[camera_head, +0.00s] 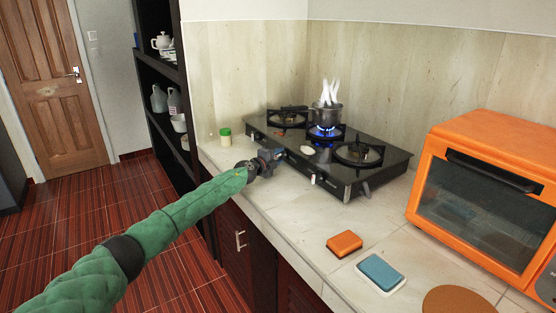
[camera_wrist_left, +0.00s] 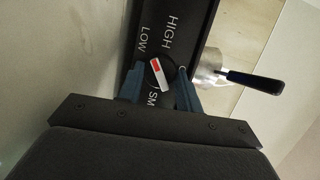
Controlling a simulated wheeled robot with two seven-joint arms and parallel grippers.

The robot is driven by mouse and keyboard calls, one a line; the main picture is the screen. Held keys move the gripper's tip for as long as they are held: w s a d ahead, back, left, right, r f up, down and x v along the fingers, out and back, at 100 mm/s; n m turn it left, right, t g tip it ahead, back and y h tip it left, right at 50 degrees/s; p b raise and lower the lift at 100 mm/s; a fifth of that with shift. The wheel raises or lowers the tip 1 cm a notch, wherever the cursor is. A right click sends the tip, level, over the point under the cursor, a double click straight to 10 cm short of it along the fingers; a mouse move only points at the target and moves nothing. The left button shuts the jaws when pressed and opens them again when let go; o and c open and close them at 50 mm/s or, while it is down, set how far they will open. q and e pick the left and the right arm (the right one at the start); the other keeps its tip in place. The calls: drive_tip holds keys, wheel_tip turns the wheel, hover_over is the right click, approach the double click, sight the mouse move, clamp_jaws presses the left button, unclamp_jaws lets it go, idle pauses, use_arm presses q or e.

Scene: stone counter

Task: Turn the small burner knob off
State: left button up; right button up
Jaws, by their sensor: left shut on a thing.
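The black stove (camera_head: 365,176) stands on the counter. A blue flame (camera_head: 322,130) burns under the steaming pot (camera_head: 325,112) on its rear burner. My left gripper (camera_head: 277,156) is at the left part of the stove's front panel and hides the knob there in the head view. In the left wrist view, a black knob with a white and red marker (camera_wrist_left: 160,73) sits between the two blue fingers of my gripper (camera_wrist_left: 159,90), which are shut on it. The panel beside it reads HIGH, LOW and SM. A second knob (camera_head: 313,179) is on the right of the panel. My right gripper is not in view.
An orange toaster oven (camera_head: 480,135) stands right of the stove. An orange sponge (camera_head: 344,244), a blue sponge (camera_head: 382,272) and a brown round mat (camera_head: 457,300) lie on the front counter. A green-lidded jar (camera_head: 225,139) stands left of the stove. The pot's handle (camera_wrist_left: 255,81) sticks out.

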use_arm(q)
drive_tip(key=shift+f, duration=0.15)
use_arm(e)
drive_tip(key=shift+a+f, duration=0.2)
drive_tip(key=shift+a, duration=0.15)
use_arm(q)
drive_tip(key=o, duration=0.7)
drive_tip(key=shift+s+a, duration=0.1)
drive_tip(key=shift+s+a+r+p, duration=0.2)
drive_tip(key=shift+s+a+p, duration=0.1)
drive_tip(key=shift+s+a, duration=0.05)
drive_tip(key=p+v, duration=0.1)
drive_tip(key=v, duration=0.4)
drive_tip(key=shift+s+a+p, duration=0.15)
drive_tip(key=shift+s+p, duration=0.15)
drive_tip(key=shift+p, duration=0.05)
drive_tip(key=shift+s+a+f, duration=0.1)
drive_tip(key=shift+s+a, duration=0.2)
drive_tip(key=shift+s, duration=0.1)
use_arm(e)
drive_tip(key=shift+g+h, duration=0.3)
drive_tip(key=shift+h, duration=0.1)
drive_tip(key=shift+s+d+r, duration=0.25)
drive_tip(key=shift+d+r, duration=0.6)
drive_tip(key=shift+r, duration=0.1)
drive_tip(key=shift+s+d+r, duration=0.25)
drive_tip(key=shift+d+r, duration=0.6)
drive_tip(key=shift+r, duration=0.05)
use_arm(q)
drive_tip(key=shift+o, duration=0.3)
